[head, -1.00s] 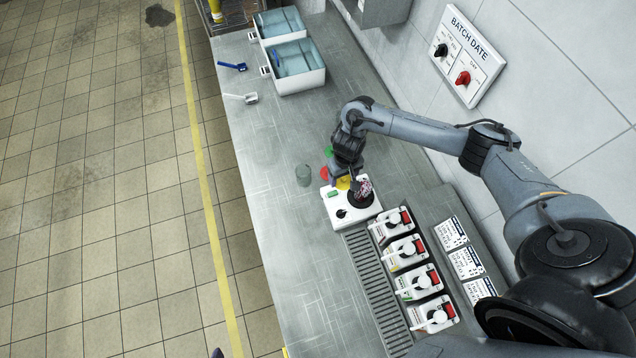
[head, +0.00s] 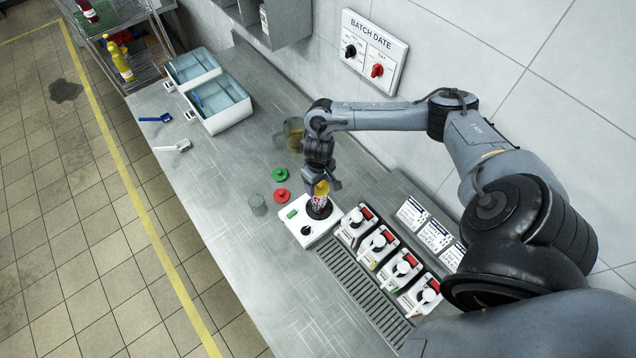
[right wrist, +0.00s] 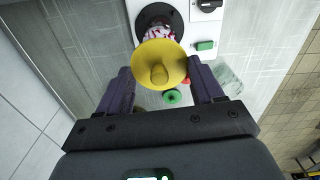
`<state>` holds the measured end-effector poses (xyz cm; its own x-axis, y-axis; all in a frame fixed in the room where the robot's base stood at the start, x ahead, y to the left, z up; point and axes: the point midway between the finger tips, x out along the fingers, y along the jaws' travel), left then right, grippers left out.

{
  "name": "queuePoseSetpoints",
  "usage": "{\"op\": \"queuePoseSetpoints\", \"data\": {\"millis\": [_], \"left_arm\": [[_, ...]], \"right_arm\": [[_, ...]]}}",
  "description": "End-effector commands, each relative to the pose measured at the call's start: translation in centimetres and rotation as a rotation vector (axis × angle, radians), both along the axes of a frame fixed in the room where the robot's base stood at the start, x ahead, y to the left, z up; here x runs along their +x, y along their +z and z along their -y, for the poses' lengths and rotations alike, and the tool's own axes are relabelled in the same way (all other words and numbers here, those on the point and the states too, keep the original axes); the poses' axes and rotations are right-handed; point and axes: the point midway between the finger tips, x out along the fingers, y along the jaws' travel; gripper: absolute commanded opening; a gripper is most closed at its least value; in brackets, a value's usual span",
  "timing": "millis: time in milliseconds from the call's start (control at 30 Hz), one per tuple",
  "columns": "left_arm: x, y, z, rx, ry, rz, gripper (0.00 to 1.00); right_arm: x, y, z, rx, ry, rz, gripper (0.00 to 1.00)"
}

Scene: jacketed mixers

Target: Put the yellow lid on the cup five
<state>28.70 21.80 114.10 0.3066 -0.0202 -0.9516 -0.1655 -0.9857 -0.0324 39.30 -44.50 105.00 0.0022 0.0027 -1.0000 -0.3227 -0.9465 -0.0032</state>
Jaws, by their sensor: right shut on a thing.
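The yellow lid (head: 321,188) is held in my right gripper (head: 323,184). In the right wrist view the lid (right wrist: 163,55) is a wide disc with a knob, between the two fingers (right wrist: 159,75). A red-and-white patterned cup (head: 320,203) stands on the black round plate of a white mixer (head: 302,230). The lid appears right at the cup's top and overlaps it; I cannot tell whether they touch. In the right wrist view the lid hides part of the cup (right wrist: 158,32). No number on the cup is readable. My left gripper is not in view.
A red lid (head: 280,196), a green lid (head: 279,174) and a clear cup (head: 258,205) stand beside the mixer. Several dispensers (head: 378,246) stand behind a grated drain (head: 362,299). Water tubs (head: 228,119) are at the far end. The front counter is clear.

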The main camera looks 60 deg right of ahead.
Motion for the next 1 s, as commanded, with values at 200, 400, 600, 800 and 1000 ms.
{"op": "queuePoseSetpoints", "data": {"millis": [200, 400, 600, 800, 1000], "left_arm": [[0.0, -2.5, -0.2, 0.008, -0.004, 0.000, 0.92], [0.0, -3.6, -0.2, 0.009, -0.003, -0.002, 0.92], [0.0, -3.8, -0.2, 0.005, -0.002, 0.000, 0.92], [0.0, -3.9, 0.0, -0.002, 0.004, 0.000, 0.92], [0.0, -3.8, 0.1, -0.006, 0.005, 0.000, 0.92]], "right_arm": [[0.0, -1.9, 0.0, 0.000, 0.000, 0.000, 0.38], [-0.1, -2.9, 0.0, 0.001, -0.001, -0.002, 0.38], [0.0, -4.1, 0.0, 0.000, -0.001, -0.001, 0.38], [0.0, -4.5, 0.0, -0.001, -0.001, -0.001, 0.38], [0.0, -4.5, 0.0, 0.000, 0.000, -0.001, 0.38]]}}
